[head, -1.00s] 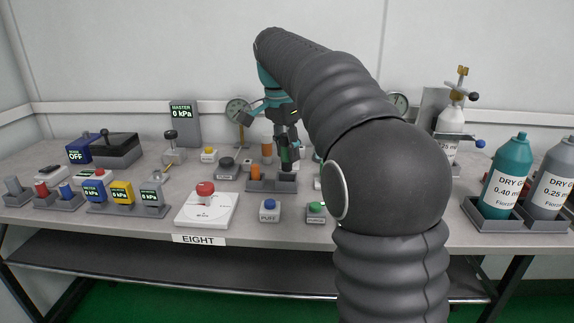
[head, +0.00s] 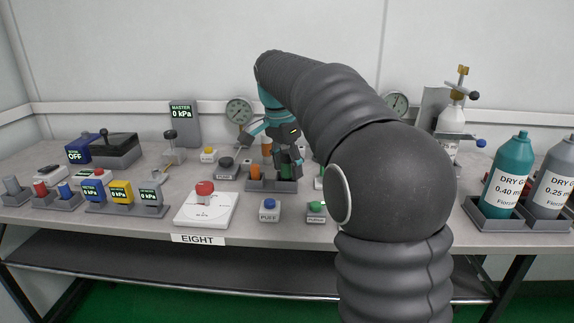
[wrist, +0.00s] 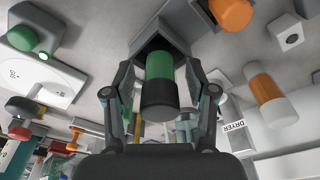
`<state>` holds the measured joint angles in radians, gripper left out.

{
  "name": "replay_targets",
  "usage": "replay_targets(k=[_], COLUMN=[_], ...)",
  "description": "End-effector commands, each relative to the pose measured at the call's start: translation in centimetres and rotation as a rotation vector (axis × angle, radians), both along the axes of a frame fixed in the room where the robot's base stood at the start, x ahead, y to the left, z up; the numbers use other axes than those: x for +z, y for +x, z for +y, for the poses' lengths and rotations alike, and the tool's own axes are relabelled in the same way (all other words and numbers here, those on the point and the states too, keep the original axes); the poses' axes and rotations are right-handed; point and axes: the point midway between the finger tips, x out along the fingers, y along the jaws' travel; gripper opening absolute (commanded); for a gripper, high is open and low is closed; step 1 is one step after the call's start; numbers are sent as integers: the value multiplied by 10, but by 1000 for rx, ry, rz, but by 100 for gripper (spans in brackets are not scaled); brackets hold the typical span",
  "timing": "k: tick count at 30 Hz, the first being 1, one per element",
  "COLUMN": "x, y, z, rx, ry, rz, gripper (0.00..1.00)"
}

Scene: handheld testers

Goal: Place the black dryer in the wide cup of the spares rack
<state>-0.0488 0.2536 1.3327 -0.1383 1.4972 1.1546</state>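The black dryer (wrist: 160,100), a cylinder with a black end and a green body, stands in a square cup of the grey spares rack (wrist: 180,27). In the head view the rack (head: 272,187) is mid-bench, and the dryer's green part (head: 286,172) shows low in its right cup, partly hidden by my fingers. My gripper (wrist: 160,75) has one finger on each side of the dryer, with a visible gap on both sides, so it looks open. In the head view my gripper (head: 287,158) is just over the rack. The dryer's lower end is hidden inside the cup.
An orange cylinder (head: 254,172) stands in the rack's left cup. An orange-and-white cylinder (wrist: 268,95) stands behind, near a DRYER label (wrist: 234,126). A gauge (head: 239,110) is behind.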

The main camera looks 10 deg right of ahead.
Motion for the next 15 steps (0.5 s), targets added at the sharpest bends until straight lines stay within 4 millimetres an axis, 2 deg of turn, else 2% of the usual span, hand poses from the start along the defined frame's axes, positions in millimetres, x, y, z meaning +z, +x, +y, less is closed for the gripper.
replay_targets(k=[8, 11, 15], x=[5, 15, 41], y=[0, 0, -1], z=[0, 2, 5], rx=[0, 0, 0], ry=[0, 0, 0], rz=[-1, -1, -4], gripper=[56, 56, 56])
